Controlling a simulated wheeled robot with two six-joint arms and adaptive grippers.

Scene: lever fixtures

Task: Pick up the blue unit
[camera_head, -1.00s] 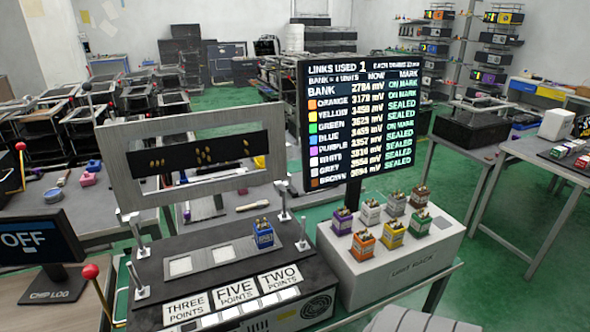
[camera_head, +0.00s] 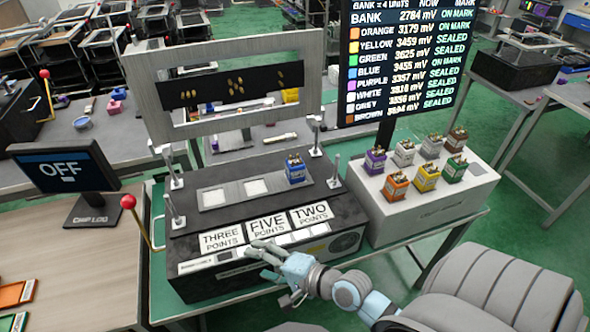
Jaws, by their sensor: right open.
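The blue unit (camera_head: 295,172) is a small upright block with brass-coloured terminals on top. It sits in the rightmost place of the black bench fixture (camera_head: 190,243), beside two empty pale square places. My right gripper (camera_head: 264,262) is open and empty. In the picture it lies below the blue unit, in front of the fixture's front edge and the point labels, apart from the unit. My left gripper is not in view.
A grey frame plate (camera_head: 300,55) stands upright behind the unit, with metal posts around it. A pale rack (camera_head: 385,215) at right holds several coloured units. A red-knobbed lever (camera_head: 128,201) and an OFF screen (camera_head: 66,168) stand at left.

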